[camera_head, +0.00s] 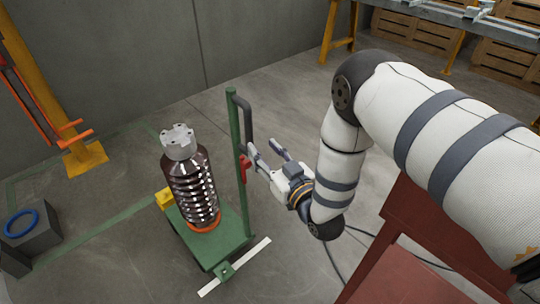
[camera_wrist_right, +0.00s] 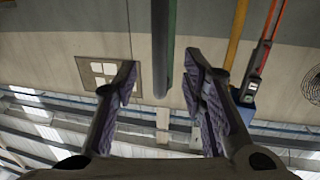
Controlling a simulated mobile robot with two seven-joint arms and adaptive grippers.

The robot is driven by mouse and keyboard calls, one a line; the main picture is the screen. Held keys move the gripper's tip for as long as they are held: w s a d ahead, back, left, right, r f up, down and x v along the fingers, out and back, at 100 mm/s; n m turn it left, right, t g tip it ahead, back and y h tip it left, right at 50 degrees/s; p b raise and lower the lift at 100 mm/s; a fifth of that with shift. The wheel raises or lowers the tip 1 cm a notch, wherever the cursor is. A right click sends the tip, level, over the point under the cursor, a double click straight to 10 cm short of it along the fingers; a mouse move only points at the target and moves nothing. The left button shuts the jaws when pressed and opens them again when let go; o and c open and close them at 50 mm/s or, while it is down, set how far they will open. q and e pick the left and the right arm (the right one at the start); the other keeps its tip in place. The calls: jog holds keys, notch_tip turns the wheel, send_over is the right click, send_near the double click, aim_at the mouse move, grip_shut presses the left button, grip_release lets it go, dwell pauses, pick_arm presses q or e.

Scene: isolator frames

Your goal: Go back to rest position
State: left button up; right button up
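My right gripper (camera_head: 264,148) is open, its two fingers apart, just right of the green trolley post (camera_head: 236,135). In the right wrist view the open fingers (camera_wrist_right: 160,66) have nothing gripped between them. A dark upright bar (camera_wrist_right: 161,45) shows in the gap beyond them. A dark brown ribbed isolator (camera_head: 191,185) with a grey metal cap (camera_head: 179,141) stands upright on the green trolley (camera_head: 232,238). An orange-red ring (camera_head: 204,225) is around its foot. My left gripper is not in view.
A red part (camera_head: 245,168) is on the trolley post near my fingers. A yellow block (camera_head: 165,198) sits at the trolley's left edge. A grey box with a blue ring (camera_head: 22,222) stands at far left. A red surface (camera_head: 425,235) is below my right arm. Wooden crates (camera_head: 415,32) are at back right.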

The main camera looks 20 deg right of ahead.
jog(key=s, duration=0.3)
jog(key=shift+s+d, duration=0.1)
jog(key=shift+d, duration=0.15)
jog(key=shift+f, duration=0.1)
jog(key=s+d+f+m+g+h+p, duration=0.1)
jog(key=s+f+g, duration=0.5)
jog(key=s, duration=0.4)
jog(key=s+f+g+h+p, duration=0.1)
jog(key=s+f+g, duration=0.4)
jog(key=s+f, duration=0.4)
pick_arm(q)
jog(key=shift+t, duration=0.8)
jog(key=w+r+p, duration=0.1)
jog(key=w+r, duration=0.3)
pick_arm(e)
jog(key=s+d+r+m+g, duration=0.1)
jog(key=s+g, duration=0.8)
jog(key=s, duration=1.6)
jog(key=shift+s+d+r+h, duration=0.4)
jog(key=shift+d+r, duration=0.05)
jog(key=shift+r, duration=0.45)
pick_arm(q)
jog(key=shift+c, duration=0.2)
